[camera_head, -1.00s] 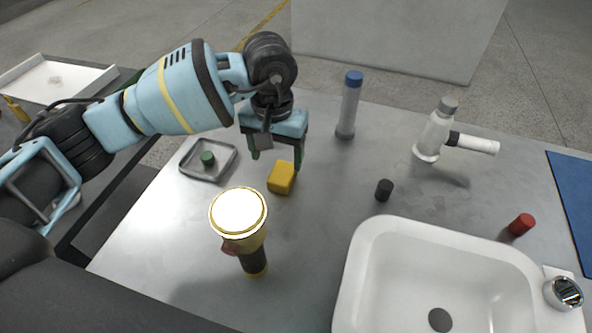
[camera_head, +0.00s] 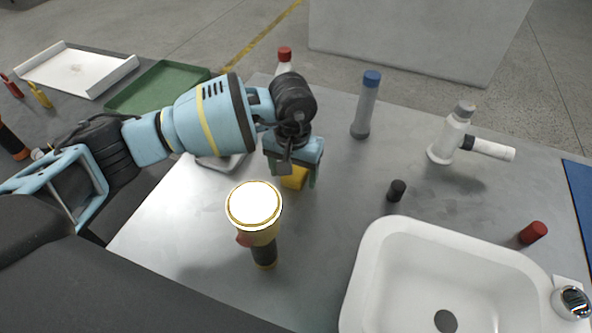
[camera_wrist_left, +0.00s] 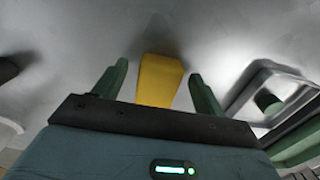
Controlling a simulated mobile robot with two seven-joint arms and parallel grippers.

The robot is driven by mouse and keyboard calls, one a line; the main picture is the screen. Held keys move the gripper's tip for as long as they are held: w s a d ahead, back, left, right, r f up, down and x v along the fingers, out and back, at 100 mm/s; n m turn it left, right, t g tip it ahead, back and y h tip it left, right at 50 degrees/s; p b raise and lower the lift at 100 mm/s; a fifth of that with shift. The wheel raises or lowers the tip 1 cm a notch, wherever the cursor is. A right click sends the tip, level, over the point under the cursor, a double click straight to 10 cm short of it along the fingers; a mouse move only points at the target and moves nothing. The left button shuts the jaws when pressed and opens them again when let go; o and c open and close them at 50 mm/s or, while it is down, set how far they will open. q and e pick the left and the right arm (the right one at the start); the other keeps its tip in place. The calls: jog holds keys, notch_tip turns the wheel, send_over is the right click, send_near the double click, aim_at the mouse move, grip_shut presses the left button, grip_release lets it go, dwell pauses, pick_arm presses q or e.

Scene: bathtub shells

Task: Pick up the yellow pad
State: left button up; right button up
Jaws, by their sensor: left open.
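The yellow pad (camera_head: 294,178) is a small yellow block on the grey metal table, partly hidden by my left gripper in the head view. My left gripper (camera_head: 294,184) is open, pointing down over the pad, with one finger to each side of it. In the left wrist view the pad (camera_wrist_left: 160,80) shows between the two green fingers of my left gripper (camera_wrist_left: 155,82), with a gap on both sides. My right gripper is not in view.
A yellow and black flashlight (camera_head: 262,240) stands in front of the pad. A small grey tray (camera_head: 222,162) lies behind my arm. A blue-capped tube (camera_head: 365,105), black cap (camera_head: 396,190) and white sink (camera_head: 365,285) are to the right.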

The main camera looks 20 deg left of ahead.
pick_arm(q)
jog(key=shift+f, duration=0.3)
jog(key=shift+c, duration=0.3)
jog(key=c, duration=1)
